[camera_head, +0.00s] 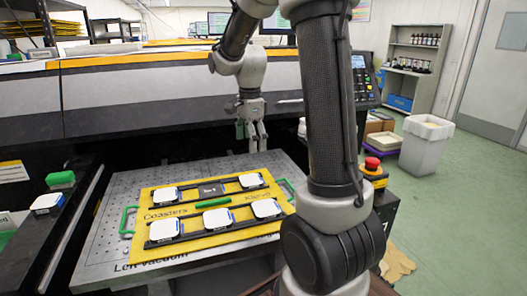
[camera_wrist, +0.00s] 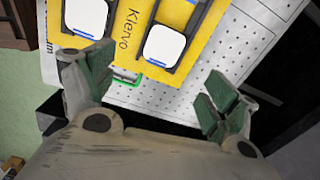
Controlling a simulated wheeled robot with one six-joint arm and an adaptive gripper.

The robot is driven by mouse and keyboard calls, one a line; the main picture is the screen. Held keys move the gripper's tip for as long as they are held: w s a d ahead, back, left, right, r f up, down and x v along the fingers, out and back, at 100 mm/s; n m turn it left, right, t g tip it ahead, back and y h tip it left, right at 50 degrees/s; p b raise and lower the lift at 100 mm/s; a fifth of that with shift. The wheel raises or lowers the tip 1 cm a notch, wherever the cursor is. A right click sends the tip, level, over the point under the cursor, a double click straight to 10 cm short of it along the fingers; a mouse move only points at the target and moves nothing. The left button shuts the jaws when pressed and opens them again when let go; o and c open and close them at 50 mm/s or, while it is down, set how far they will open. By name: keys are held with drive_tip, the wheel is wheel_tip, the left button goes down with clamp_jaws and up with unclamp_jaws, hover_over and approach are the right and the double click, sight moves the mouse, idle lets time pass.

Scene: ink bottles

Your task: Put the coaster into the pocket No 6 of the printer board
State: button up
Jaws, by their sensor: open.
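The yellow printer board (camera_head: 190,206), marked "Coasters", lies on a perforated grey metal bed (camera_head: 115,215). White coasters sit in most pockets of its two dark rows. The middle pocket (camera_head: 212,189) of the far row is dark and empty; its small label is hard to read. A loose white coaster (camera_head: 47,203) lies on a dark surface left of the bed. My gripper (camera_head: 251,138) is open and empty, pointing down beyond the board's far edge. In the wrist view, its green-padded fingers (camera_wrist: 158,92) are spread apart near the board's edge (camera_wrist: 127,50); two seated coasters show there.
A green block (camera_head: 61,179) stands near the loose coaster. Green handles (camera_head: 128,220) stick out at the board's sides. The printer body (camera_head: 180,88) rises behind the bed. A red emergency button (camera_head: 372,163) and white bin (camera_head: 426,145) are at right. My arm blocks part of the right side.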

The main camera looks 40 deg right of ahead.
drive_tip(key=s+a+r+n+t, duration=0.2)
drive_tip(key=s+r+n, duration=0.2)
drive_tip(key=s+n, duration=0.6)
drive_tip(key=s+a+r+n+t, duration=0.2)
drive_tip(key=s+r+n, duration=0.1)
drive_tip(key=s+n, duration=0.6)
drive_tip(key=s, duration=0.3)
drive_tip(key=shift+s+a+r+n, duration=0.25)
drive_tip(key=shift+a+r+n, duration=0.1)
drive_tip(key=shift+n, duration=0.05)
